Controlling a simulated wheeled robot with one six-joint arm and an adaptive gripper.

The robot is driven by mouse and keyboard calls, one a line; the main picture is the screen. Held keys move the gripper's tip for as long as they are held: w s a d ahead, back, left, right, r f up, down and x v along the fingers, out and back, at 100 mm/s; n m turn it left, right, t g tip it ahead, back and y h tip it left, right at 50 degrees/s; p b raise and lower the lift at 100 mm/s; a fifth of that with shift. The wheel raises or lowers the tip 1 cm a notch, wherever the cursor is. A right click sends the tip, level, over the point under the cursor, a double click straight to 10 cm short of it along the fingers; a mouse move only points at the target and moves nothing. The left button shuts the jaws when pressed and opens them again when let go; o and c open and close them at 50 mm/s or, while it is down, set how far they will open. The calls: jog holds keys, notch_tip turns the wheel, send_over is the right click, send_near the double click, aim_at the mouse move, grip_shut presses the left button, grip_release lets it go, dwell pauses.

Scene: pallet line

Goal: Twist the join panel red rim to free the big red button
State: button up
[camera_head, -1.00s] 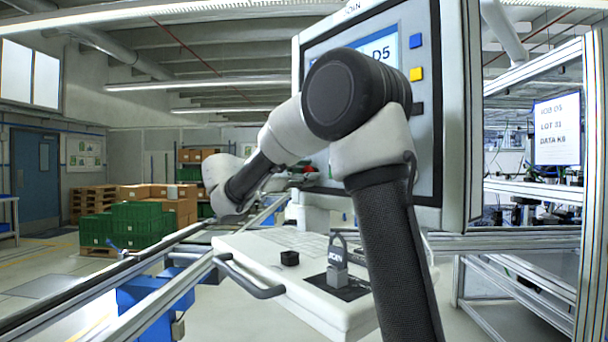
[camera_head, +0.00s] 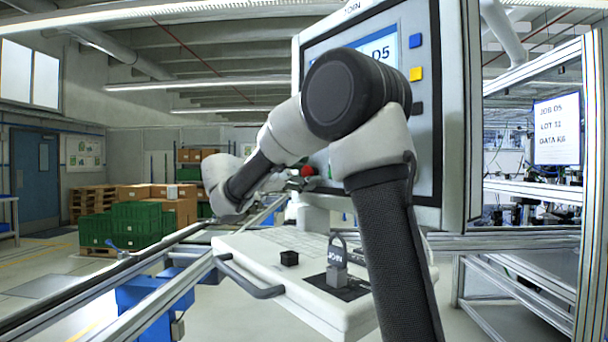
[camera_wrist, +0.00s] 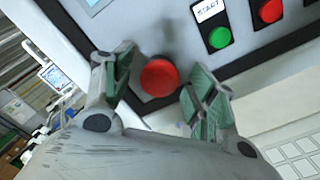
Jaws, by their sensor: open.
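The big red button (camera_wrist: 159,77) is a round red knob at the panel's lower edge in the wrist view. It also shows small in the head view (camera_head: 307,171). My gripper (camera_wrist: 158,88) is open, its green-padded fingers on either side of the red knob. I cannot tell whether either finger touches it. A separate rim cannot be made out from the knob. In the head view my gripper is mostly hidden by my arm.
A green button (camera_wrist: 219,38) under a START label and another red button (camera_wrist: 269,10) sit to the right on the panel. A white keyboard shelf (camera_head: 290,262) below carries a grey padlock (camera_head: 337,272) and a black knob (camera_head: 289,258). Metal rails run at left.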

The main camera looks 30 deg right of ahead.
jog(key=s+a, duration=0.1)
jog(key=a, duration=1)
jog(key=shift+s+a, duration=0.35)
jog(key=shift+a, duration=0.05)
